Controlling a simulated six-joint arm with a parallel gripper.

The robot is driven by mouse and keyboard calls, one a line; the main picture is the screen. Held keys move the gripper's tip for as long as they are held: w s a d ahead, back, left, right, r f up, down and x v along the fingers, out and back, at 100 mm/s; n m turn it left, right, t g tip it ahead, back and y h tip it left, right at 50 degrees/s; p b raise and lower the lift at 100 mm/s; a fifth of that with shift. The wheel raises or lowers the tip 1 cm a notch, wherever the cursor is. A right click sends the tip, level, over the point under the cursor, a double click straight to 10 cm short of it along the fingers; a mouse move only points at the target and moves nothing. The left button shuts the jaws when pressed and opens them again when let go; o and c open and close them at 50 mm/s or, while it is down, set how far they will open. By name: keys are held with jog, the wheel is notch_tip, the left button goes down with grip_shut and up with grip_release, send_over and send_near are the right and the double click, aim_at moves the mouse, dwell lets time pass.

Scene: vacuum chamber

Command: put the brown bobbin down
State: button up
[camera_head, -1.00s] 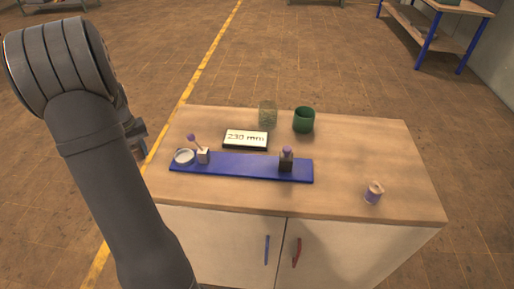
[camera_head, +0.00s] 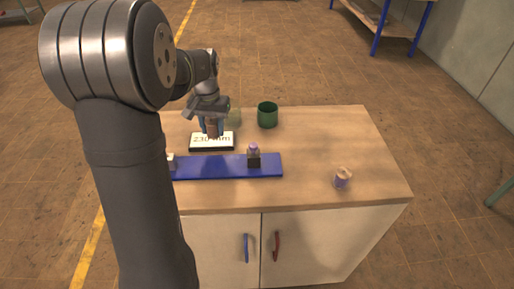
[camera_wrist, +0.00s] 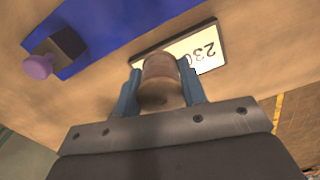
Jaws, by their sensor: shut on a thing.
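The brown bobbin (camera_wrist: 160,82) is held between the two blue fingers of my gripper (camera_wrist: 160,92) in the wrist view. In the head view my gripper (camera_head: 211,125) points down in front of the display that reads 230 mm, with the bobbin (camera_head: 212,130) between its fingers. The bobbin appears above the table (camera_head: 330,140); the gap beneath it cannot be told. The display (camera_head: 225,147) is partly hidden behind the gripper and bobbin.
A blue strip (camera_head: 215,166) carries a dark block with a purple top (camera_head: 254,158). A purple-and-tan spool (camera_head: 342,178) stands at the right. The table's right-centre is clear.

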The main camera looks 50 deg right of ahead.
jog(key=s+d+r+m, duration=0.25)
jog(key=s+d, duration=0.25)
jog(key=s, duration=0.5)
jog(key=s+d+r+m, duration=0.2)
jog(key=s+d+m, duration=0.25)
jog(key=s, duration=0.55)
send_near(257, 141)
jog(key=shift+s+a+f, duration=1.1)
jog(key=shift+s+a, duration=0.05)
jog(key=shift+a, duration=0.1)
jog(key=shift+f, duration=2.05)
jog(key=o, duration=0.5)
jog(key=shift+f, duration=0.15)
jog(key=shift+o, duration=0.9)
